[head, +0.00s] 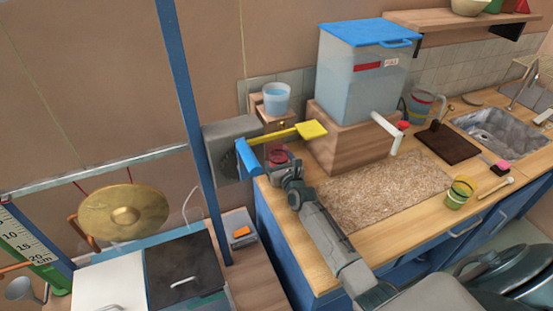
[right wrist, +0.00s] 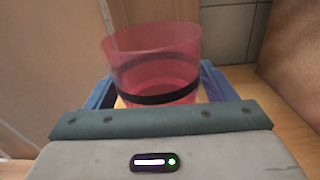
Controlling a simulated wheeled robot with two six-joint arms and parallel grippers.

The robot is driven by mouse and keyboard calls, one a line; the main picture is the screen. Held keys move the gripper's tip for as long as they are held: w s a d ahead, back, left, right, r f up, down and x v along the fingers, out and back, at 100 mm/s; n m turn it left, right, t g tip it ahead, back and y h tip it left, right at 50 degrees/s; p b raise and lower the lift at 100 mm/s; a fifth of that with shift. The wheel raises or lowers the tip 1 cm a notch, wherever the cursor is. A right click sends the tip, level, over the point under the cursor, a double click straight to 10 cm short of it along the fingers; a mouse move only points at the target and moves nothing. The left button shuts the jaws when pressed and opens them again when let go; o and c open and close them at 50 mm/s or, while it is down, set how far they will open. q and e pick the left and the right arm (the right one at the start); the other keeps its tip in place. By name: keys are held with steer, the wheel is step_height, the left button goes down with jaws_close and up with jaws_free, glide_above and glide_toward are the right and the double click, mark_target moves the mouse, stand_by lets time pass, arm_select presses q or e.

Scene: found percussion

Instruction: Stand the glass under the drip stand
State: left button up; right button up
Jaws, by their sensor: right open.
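The glass is a clear red tumbler with a dark band (right wrist: 160,88); in the head view it shows small on the counter (head: 277,156). My right gripper (head: 279,163) is open at the glass. In the right wrist view the glass is upright between its blue fingers, and its base is hidden behind the gripper body. What looks like the drip stand is a small wooden stand (head: 258,107) behind the glass, bearing a cup of pale blue water (head: 276,97). The arm and a yellow paddle partly hide the stand's lower part. My left gripper is not in view.
A yellow paddle on a blue post (head: 312,130) reaches over near the glass. A blue-lidded water tank (head: 362,80) with a white spout stands on a wooden block to the right. A speckled mat (head: 385,192) and a green-yellow cup (head: 460,191) lie further right on the counter.

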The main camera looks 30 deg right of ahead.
steer(key=s+p, duration=0.1)
steer(key=s, duration=0.2)
steer(key=s+p, duration=0.1)
steer(key=s, duration=0.3)
steer(key=s+p, duration=0.1)
steer(key=s, duration=0.2)
steer(key=shift+s+a, duration=0.35)
steer(key=shift+s, duration=0.7)
stand_by(1.0)
